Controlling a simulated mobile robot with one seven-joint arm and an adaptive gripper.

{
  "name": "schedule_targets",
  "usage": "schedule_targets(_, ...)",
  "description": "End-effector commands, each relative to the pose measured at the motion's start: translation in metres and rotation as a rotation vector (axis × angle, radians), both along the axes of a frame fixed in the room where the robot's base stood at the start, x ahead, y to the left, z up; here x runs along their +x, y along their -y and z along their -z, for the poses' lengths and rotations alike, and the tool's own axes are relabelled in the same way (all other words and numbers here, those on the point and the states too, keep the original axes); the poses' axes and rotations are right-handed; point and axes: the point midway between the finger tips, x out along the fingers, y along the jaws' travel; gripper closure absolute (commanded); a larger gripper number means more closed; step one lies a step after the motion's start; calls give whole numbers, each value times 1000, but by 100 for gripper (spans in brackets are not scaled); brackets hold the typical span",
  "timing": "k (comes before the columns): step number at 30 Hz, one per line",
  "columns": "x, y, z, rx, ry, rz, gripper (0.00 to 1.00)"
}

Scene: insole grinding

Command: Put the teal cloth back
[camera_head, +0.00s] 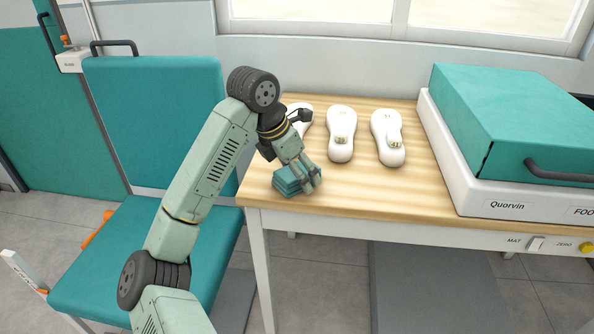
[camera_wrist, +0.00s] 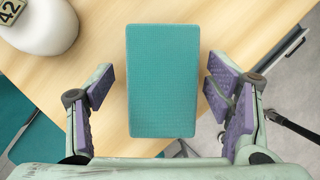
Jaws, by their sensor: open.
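The teal cloth (camera_head: 291,180) is a folded, thick rectangular stack near the front left corner of the wooden table. In the wrist view the cloth (camera_wrist: 163,80) lies between the two purple-padded fingers, with a gap on each side. My gripper (camera_head: 310,178) points down at the cloth in the head view. In the wrist view my gripper (camera_wrist: 163,100) is open around it, and the fingers do not appear to touch it. Part of the cloth is hidden behind the fingers in the head view.
White insole-shaped pieces with number tags, such as the middle one (camera_head: 341,130) and the right one (camera_head: 387,135), lie behind the cloth. A white machine with a teal lid (camera_head: 520,120) fills the table's right side. A teal chair (camera_head: 155,110) stands left. The table's front middle (camera_head: 380,195) is clear.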

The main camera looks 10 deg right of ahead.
Motion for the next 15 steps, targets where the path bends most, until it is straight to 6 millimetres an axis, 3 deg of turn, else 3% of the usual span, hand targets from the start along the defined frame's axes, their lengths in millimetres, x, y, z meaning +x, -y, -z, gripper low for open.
schedule_targets(11,0,-1,-7,0,2,-1,27)
schedule_targets(15,-3,-11,-28,2,6,-4,27)
